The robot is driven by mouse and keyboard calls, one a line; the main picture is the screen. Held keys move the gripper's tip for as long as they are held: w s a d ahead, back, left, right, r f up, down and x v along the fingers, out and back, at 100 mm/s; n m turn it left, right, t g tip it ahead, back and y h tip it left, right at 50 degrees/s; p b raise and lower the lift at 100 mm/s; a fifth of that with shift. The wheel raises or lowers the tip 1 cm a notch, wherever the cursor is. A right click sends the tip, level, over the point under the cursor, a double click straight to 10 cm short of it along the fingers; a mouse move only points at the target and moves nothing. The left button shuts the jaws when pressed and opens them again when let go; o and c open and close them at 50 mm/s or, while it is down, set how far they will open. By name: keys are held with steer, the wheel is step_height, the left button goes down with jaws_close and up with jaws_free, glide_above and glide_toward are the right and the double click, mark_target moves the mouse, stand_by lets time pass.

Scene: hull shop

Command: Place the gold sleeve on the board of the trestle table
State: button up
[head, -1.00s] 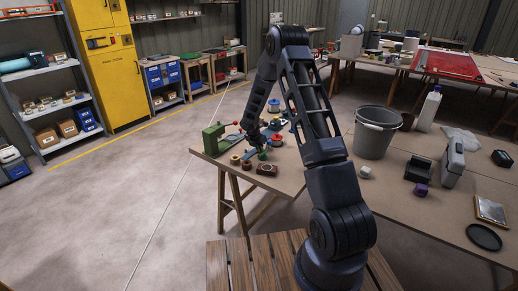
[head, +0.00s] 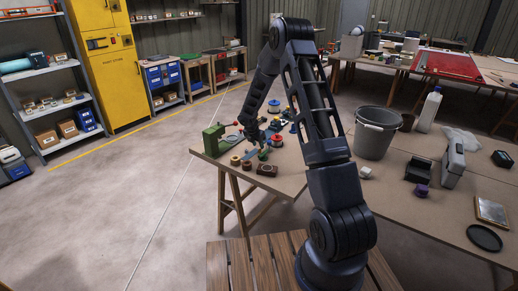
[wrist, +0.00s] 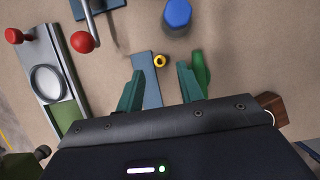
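A small gold sleeve (wrist: 160,61) shows in the wrist view as a yellow ring with a dark centre. My gripper (wrist: 160,70) is open, with a clear gap on each side of the sleeve. I cannot tell how far the tips are above it. In the head view my gripper (head: 254,146) is low over the far left end of the trestle table's board (head: 292,176). The sleeve is too small to make out there.
In the wrist view a clamp-like device (wrist: 48,82) with red knobs is left, a blue cylinder (wrist: 177,14) ahead, a green object (wrist: 201,74) beside the right finger, and a brown block (wrist: 271,104) at right. A grey bucket (head: 375,133) stands farther right on the table.

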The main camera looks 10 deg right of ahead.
steer(key=s+d+r+m, duration=0.1)
steer(key=s+r+m, duration=0.3)
steer(key=r, duration=0.7)
steer(key=s+d+r+m, duration=0.2)
steer(key=s+r, duration=0.4)
steer(key=r, duration=0.4)
steer(key=s+d+r+m, duration=0.2)
steer(key=s+r+m, duration=0.2)
steer(key=s+r, duration=0.25)
steer(key=s+d+r+m, duration=0.3)
steer(key=s+r+m, duration=0.15)
steer(key=s, duration=0.25)
steer(key=s+r+m+y, duration=0.1)
steer(key=s+m, duration=0.5)
steer(key=s, duration=0.7)
steer(key=s+d+r+m+t+y, duration=0.1)
steer(key=s+r+m, duration=0.3)
steer(key=s, duration=0.9)
steer(key=shift+s+d+m+y, duration=0.25)
steer(key=shift+m+y, duration=0.35)
steer(key=shift+m, duration=0.65)
